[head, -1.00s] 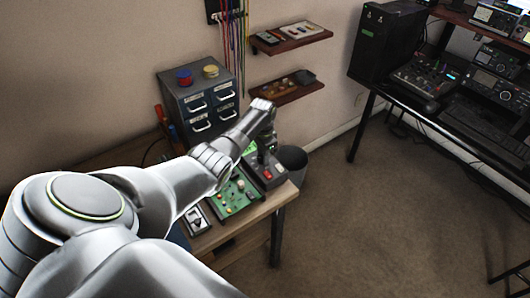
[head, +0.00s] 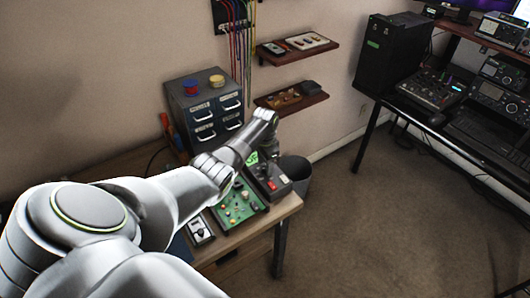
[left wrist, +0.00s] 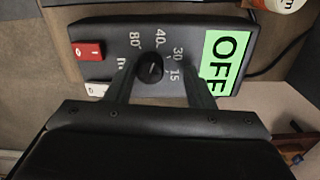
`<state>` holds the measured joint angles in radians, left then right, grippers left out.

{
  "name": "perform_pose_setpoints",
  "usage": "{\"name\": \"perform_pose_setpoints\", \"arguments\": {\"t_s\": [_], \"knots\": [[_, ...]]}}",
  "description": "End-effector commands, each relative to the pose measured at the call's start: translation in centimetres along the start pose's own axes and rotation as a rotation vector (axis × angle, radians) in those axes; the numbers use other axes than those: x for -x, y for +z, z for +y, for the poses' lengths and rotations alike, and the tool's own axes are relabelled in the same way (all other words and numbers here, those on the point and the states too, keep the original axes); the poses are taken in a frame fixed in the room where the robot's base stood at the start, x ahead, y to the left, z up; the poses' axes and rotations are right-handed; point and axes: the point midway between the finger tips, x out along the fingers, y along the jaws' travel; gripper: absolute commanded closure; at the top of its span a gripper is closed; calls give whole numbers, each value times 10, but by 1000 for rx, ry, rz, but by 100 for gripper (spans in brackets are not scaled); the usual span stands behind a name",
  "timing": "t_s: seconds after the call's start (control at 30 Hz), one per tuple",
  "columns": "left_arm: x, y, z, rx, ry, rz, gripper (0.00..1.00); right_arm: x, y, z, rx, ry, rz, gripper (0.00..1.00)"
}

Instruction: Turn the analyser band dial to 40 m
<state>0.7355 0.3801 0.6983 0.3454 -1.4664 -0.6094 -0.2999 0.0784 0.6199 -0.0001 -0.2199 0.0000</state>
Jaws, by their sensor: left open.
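The analyser (head: 272,184) is a dark grey box at the right end of the wooden bench. In the left wrist view its face shows a black round band dial (left wrist: 150,68) with a small pale mark, ringed by the labels 80, 40, 30, 15 and m. I cannot tell surely which label the mark faces. My left gripper (left wrist: 159,70) is open, with one finger on each side of the dial; a gap shows between the fingers and the dial. In the head view the left gripper is mostly hidden behind its own wrist. My right gripper is not in view.
A green OFF label (left wrist: 224,62) and a red rocker switch (left wrist: 88,51) flank the dial. A green circuit board (head: 236,205) and a small meter (head: 199,230) lie beside the analyser. A drawer cabinet (head: 205,112) stands behind. A dark bin (head: 295,170) is beyond the bench's end.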

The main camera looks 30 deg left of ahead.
Motion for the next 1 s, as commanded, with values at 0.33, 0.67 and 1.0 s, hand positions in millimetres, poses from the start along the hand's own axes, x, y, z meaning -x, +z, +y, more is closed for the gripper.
{"name": "perform_pose_setpoints", "arguments": {"t_s": [0.33,0.67,1.0], "knots": [[49,-2,-4,-2,-3,4,52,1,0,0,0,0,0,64],[126,-3,-8,-4,-5,4,52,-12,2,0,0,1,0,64],[170,-4,-9,-6,-2,2,52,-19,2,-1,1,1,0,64]]}}
